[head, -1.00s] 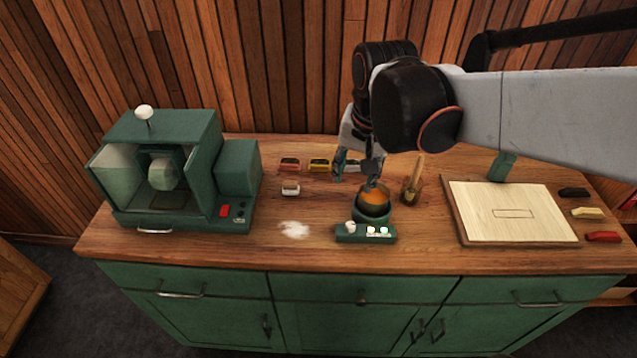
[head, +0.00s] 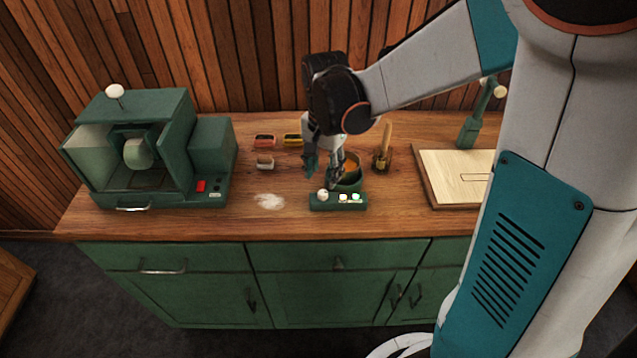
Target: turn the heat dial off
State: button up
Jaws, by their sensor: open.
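The heat dial (head: 322,195) is a small white knob at the left end of the green control base (head: 338,205), near the counter's front. Small white lights show to its right. A green pot (head: 349,186) with orange-brown contents sits on the back of that base. My gripper (head: 322,174) is open and points down just behind and above the dial, beside the pot's left side. Its fingers hide part of the pot. I cannot tell whether a finger touches the pot, and the dial's exact setting is too small to read.
A green machine (head: 140,150) with a red switch stands at the left. A brush (head: 385,145) stands upright right of the pot, and a pale board (head: 450,180) lies farther right. White powder (head: 269,201) lies on clear counter left of the dial.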

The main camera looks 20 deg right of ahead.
aim_at(323, 192)
notch_tip(323, 192, down, 7)
jog(key=shift+r+b, duration=0.1)
jog(key=shift+b, duration=0.8)
grip_shut()
